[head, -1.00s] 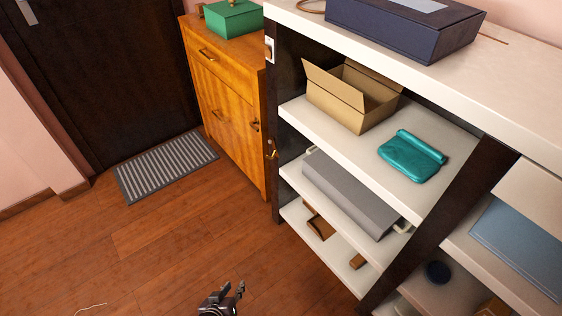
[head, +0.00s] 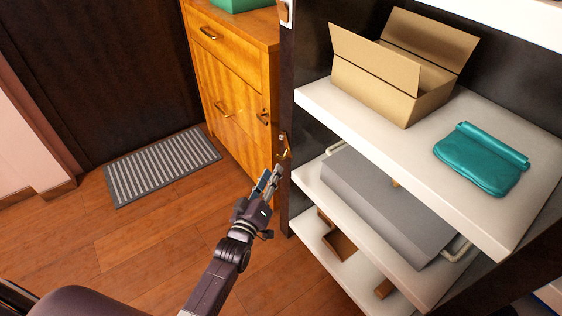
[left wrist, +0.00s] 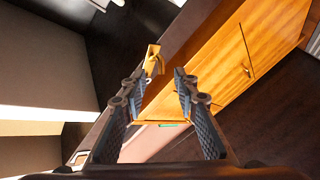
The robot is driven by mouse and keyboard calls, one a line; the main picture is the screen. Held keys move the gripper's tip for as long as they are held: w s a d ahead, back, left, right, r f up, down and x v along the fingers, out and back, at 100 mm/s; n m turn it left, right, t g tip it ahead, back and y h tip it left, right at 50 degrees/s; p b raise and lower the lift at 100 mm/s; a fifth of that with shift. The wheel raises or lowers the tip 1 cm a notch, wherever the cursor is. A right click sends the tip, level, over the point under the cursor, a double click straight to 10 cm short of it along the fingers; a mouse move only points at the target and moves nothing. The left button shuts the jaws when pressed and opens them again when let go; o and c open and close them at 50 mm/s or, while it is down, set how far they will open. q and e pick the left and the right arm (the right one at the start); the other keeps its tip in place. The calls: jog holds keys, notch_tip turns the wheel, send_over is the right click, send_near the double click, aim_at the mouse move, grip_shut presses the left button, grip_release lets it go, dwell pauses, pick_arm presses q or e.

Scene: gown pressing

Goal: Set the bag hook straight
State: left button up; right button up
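The small brass bag hook (head: 284,147) is on the dark end panel of the shelf unit, beside the wooden cabinet. In the left wrist view the hook (left wrist: 153,62) shows ahead, just beyond the fingertips and between their lines. It looks turned there, but the exact angle is hard to tell. My left gripper (head: 270,178) is just below the hook in the head view, pointing up at it. In the left wrist view its two fingers (left wrist: 160,84) are apart, with nothing held between them. My right gripper is in neither view.
The shelf unit (head: 320,98) at right holds an open cardboard box (head: 385,92), a teal pouch (head: 482,160) and a grey box (head: 385,195). The orange wooden cabinet (head: 235,80) stands close beside the hook panel. A striped mat (head: 162,165) lies on open floor at left.

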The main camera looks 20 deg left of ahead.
pick_arm(q)
jog(key=w+b, duration=0.1)
jog(key=w, duration=0.5)
jog(key=shift+w+d, duration=0.15)
jog(key=shift+w, duration=0.1)
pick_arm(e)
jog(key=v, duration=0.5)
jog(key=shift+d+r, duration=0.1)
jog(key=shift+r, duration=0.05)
pick_arm(q)
grip_shut()
